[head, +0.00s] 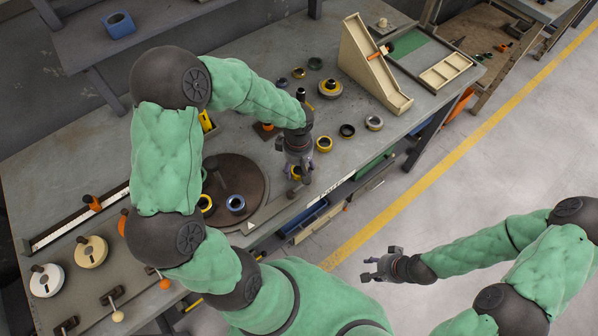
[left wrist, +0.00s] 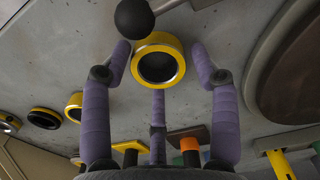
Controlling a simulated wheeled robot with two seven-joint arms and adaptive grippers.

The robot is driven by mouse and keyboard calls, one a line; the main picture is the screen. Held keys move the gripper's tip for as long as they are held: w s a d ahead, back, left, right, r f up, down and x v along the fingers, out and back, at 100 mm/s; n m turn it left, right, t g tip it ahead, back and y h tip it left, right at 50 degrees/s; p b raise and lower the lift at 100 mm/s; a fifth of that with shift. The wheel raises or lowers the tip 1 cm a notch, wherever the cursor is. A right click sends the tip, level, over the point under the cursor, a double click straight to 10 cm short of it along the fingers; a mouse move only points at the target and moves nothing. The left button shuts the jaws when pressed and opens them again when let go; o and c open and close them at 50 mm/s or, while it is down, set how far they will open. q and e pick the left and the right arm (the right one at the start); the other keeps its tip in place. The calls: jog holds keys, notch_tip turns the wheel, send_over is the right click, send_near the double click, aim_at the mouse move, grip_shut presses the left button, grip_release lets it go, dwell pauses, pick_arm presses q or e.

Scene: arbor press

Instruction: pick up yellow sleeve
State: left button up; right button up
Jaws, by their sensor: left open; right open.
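A yellow sleeve (left wrist: 158,60) with a metallic rim and dark bore lies between the spread purple fingertips of my left gripper (left wrist: 160,62) in the left wrist view. The fingers stand apart from each other on either side of it; I cannot tell whether any touches it. In the head view my left gripper (head: 297,178) points down over the bench near its front edge, and a bit of the yellow sleeve (head: 295,172) shows behind the fingers. My right gripper (head: 376,268) is open and empty over the floor, away from the bench.
A dark ball (left wrist: 134,18) is close to the sleeve in the left wrist view. A brown round plate (head: 245,178) lies left of my left gripper. Several other rings, including a yellow one (head: 324,143), sit to the right. A beige ramp (head: 372,65) stands further back.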

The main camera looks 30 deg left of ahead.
pick_arm(q)
jog(key=shift+f, duration=0.2)
jog(key=c, duration=1.1)
jog(key=shift+o, duration=0.2)
